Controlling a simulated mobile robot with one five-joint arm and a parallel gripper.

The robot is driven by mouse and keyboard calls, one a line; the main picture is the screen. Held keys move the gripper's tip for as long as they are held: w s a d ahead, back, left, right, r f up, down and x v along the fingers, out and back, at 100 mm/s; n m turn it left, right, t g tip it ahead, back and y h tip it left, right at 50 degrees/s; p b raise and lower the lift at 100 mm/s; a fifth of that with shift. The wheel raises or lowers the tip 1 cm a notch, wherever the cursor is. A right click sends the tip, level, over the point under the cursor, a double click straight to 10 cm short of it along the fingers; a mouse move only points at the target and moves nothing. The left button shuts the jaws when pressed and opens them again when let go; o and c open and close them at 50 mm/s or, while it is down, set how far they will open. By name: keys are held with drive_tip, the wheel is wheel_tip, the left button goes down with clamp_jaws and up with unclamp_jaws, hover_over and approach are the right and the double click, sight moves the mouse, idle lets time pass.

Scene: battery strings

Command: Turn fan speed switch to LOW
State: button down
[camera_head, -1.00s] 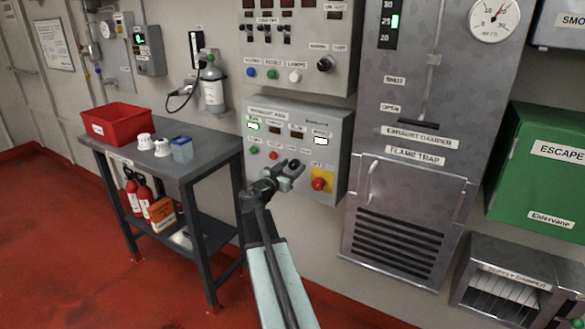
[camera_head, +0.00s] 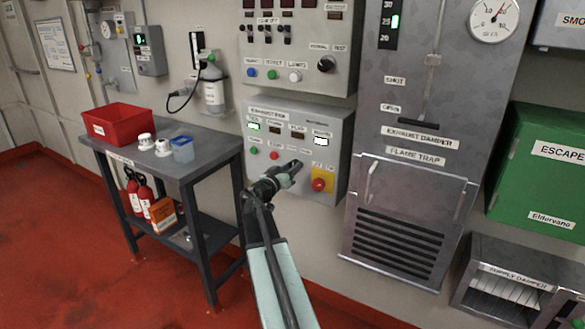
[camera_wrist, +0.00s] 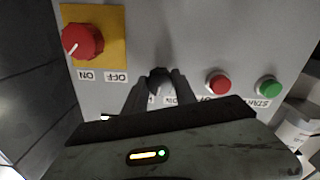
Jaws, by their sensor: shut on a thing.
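The exhaust fan panel (camera_head: 262,180) is a grey box on the wall. Its fan speed switch is a small black knob (camera_wrist: 158,76), seen in the wrist view between my fingertips. My gripper (camera_wrist: 157,84) is shut on this knob, one finger on each side. In the head view my gripper (camera_head: 291,170) is at the panel front and hides the knob. Small labels beside the knob are partly covered by my fingers, so the knob's setting cannot be read.
A red rotary switch (camera_wrist: 83,41) on a yellow plate is on one side of the knob. Red (camera_wrist: 218,84) and green (camera_wrist: 268,87) buttons are on the other. A steel flame trap (camera_head: 408,215) stands right of the panel, and a table (camera_head: 205,158) stands left.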

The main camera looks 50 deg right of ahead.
drive_tip(key=shift+a+n, duration=0.15)
drive_tip(key=shift+n, duration=3.65)
drive_tip(key=c, duration=1)
unclamp_jaws()
drive_tip(key=v, duration=0.7)
drive_tip(key=shift+a, duration=0.35)
